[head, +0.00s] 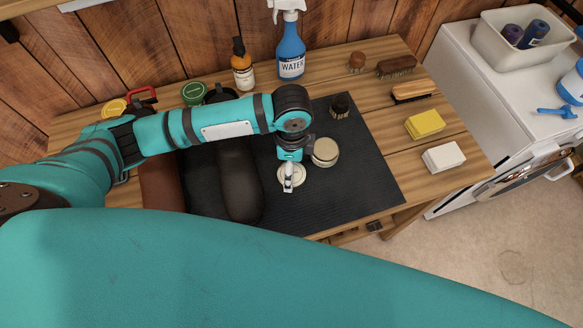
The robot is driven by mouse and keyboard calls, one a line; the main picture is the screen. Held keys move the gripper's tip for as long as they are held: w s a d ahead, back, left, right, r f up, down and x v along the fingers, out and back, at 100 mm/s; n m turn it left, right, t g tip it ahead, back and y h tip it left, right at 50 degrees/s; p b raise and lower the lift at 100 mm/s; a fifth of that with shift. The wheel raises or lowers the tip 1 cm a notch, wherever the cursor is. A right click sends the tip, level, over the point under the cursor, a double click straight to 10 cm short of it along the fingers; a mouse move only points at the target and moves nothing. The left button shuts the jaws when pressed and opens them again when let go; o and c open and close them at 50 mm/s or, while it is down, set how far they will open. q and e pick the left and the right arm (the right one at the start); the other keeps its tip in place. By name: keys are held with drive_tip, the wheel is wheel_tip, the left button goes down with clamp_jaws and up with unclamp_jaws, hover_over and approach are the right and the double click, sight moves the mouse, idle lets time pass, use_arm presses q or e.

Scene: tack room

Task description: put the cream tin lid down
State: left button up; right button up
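The round cream tin (325,152) stands on the black mat (365,180) on the wooden bench. A pale round lid (299,180) is just left of and nearer than the tin, at my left gripper (288,187). The gripper points down and covers part of the lid. I cannot tell whether its fingers are shut on the lid or apart, nor whether the lid rests on the mat or is held just above it. My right gripper is not in view.
Dark brown boots (240,180) lie on the mat to the left. A small dark brush (339,106) stands behind the tin. Yellow (424,124) and white (444,158) sponges lie to the right. The mat right of the tin is bare.

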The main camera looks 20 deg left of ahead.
use_arm(q)
wheel_tip(320, 180, up, 10)
drive_tip(key=b, duration=0.1)
idle(0.7)
